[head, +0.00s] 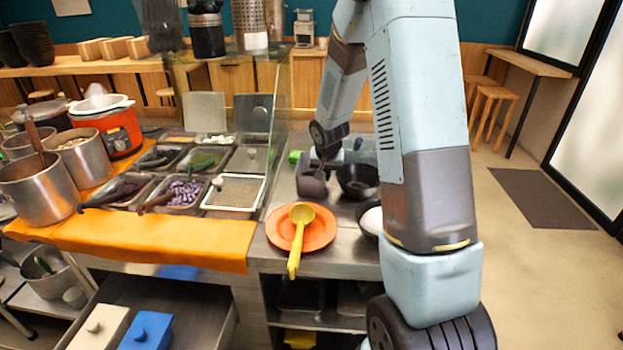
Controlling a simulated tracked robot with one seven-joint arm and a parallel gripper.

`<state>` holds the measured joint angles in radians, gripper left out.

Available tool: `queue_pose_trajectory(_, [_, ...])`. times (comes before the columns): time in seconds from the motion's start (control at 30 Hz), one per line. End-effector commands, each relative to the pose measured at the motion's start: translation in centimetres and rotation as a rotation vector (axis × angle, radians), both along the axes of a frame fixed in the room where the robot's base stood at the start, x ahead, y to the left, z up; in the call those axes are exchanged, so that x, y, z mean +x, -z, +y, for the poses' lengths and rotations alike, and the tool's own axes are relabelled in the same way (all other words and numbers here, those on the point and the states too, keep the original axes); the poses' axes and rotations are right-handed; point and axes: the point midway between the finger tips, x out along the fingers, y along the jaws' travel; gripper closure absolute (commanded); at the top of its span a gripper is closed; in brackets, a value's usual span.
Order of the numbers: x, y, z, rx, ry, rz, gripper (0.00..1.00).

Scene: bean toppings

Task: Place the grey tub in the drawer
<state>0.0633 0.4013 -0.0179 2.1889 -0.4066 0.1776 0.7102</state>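A dark grey tub (311,183) stands on the steel counter, behind the orange plate. My gripper (322,168) points down at the tub's top, and its fingers look to be at or over the rim. The fingers are small and dark here, so I cannot tell whether they are open or shut on the tub. An open drawer (208,303) shows below the counter at the lower left. A white lidded box (100,328) and a blue lidded box (147,331) sit in its front left part, with bare floor to their right.
An orange plate (318,238) with a yellow ladle (298,240) lies at the counter's front. Black bowls (357,181) stand right of the tub. A glass panel (278,140) rises left of it. An orange cloth (130,240) hangs above the drawer.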

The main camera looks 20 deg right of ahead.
Motion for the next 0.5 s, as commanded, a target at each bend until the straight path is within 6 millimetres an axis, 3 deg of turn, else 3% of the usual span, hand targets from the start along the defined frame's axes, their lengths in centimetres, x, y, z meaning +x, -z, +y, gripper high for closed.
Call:
queue_pose_trajectory(0.33, [0.0,-0.2,0.0,0.0,0.001,-0.002,1.0])
queue_pose_trajectory(0.5, [0.1,-1.8,-0.1,0.0,0.003,-0.004,1.0])
